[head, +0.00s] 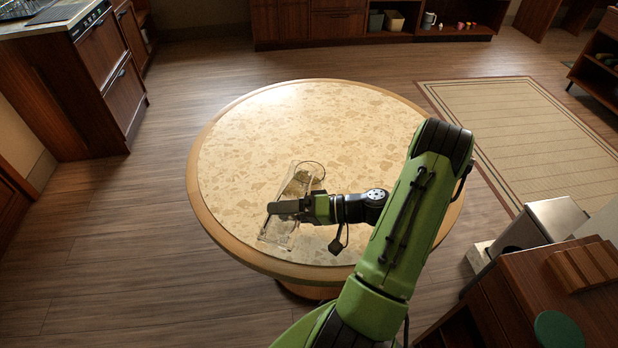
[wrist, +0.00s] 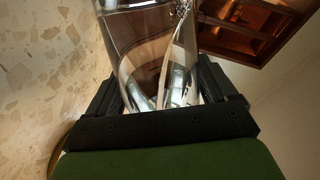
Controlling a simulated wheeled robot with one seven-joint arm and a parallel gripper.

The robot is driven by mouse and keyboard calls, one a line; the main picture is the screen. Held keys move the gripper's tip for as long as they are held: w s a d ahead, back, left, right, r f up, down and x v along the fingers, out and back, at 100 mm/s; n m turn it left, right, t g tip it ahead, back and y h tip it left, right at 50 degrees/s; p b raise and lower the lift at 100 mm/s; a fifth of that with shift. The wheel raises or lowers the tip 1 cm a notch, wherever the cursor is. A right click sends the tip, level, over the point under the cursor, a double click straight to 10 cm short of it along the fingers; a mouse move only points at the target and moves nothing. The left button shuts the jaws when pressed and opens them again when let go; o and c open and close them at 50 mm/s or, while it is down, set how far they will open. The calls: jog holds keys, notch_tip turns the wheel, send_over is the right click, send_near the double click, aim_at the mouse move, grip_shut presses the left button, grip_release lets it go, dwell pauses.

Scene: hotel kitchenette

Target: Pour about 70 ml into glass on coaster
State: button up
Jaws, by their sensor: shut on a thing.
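My gripper (head: 273,208) is over the near left part of the round table and is shut on a clear, see-through vessel (head: 278,232). The vessel looks tilted, with its upper end toward the far side of the table. In the wrist view, my gripper (wrist: 160,92) has the clear vessel (wrist: 142,45) between its two dark fingers, with bright reflections on its walls. A thin dark round outline (head: 323,166) shows at the vessel's far end. I cannot tell whether it is the glass, the coaster or a rim. The liquid level cannot be made out.
The round table (head: 345,115) has a pale stone-patterned top and a wooden edge, and its far part is bare. A counter with drawers (head: 95,75) stands at left. A metal bin (head: 540,225) and a wooden cabinet (head: 515,300) stand at lower right.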

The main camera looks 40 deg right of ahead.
jog(key=shift+w+d+f+n+b, duration=0.1)
jog(key=shift+f+n+b, duration=0.3)
jog(key=shift+n, duration=0.1)
jog(key=shift+d+r+n+h, duration=0.15)
jog(key=shift+r+n+h, duration=0.25)
jog(key=shift+r+h, duration=0.1)
dwell(1.1)
jog(key=n+b, duration=0.1)
jog(key=b, duration=0.1)
jog(key=d+n+h+b, duration=0.1)
jog(key=b, duration=0.1)
jog(key=shift+w+d+r+n, duration=0.1)
jog(key=shift+w+r+n, duration=0.05)
jog(key=shift+w+n, duration=0.25)
jog(key=shift+s+n+t+h+b, duration=0.1)
jog(key=shift+n+t+h+b, duration=0.25)
jog(key=shift+b, duration=0.3)
jog(key=shift+a+r+n+h, duration=0.2)
jog(key=shift+r+n+h, duration=0.1)
jog(key=shift+n+h, duration=0.35)
jog(key=n, duration=0.1)
jog(key=n+h, duration=0.1)
jog(key=f+n+t, duration=0.1)
jog(key=shift+d, duration=0.25)
